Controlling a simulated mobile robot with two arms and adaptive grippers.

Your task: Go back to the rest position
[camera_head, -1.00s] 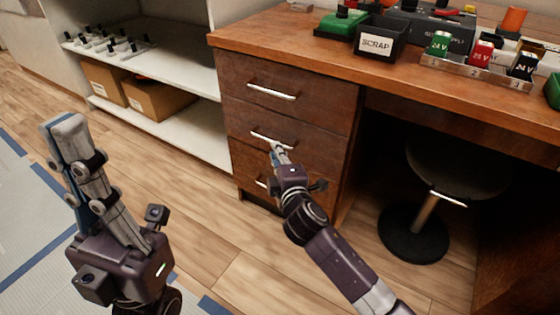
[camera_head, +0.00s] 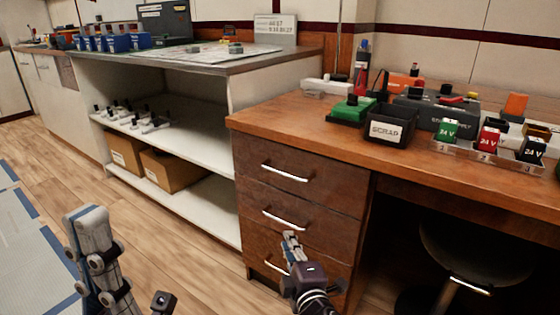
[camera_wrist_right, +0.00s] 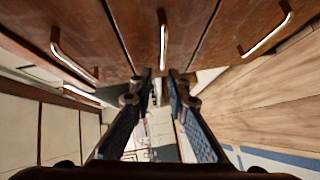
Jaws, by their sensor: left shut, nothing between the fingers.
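My left gripper (camera_head: 88,222) is shut and empty, upright at the lower left of the head view, over the floor and apart from the furniture. My right gripper (camera_head: 291,238) is in front of the wooden drawer unit, just below the middle drawer handle (camera_head: 284,219) in the head view. In the right wrist view, a gap shows between the fingertips of my right gripper (camera_wrist_right: 161,74), so it is open. The middle handle (camera_wrist_right: 163,38) lies straight beyond that gap, with no visible grip on it. All drawers look closed.
The wooden desk (camera_head: 270,122) carries a SCRAP bin (camera_head: 388,131), a green block (camera_head: 352,110) and several 24 V breakers on a numbered rack. A stool (camera_head: 470,285) stands under it. White shelves (camera_head: 195,148) with cardboard boxes (camera_head: 170,172) are left. Floor is clear between.

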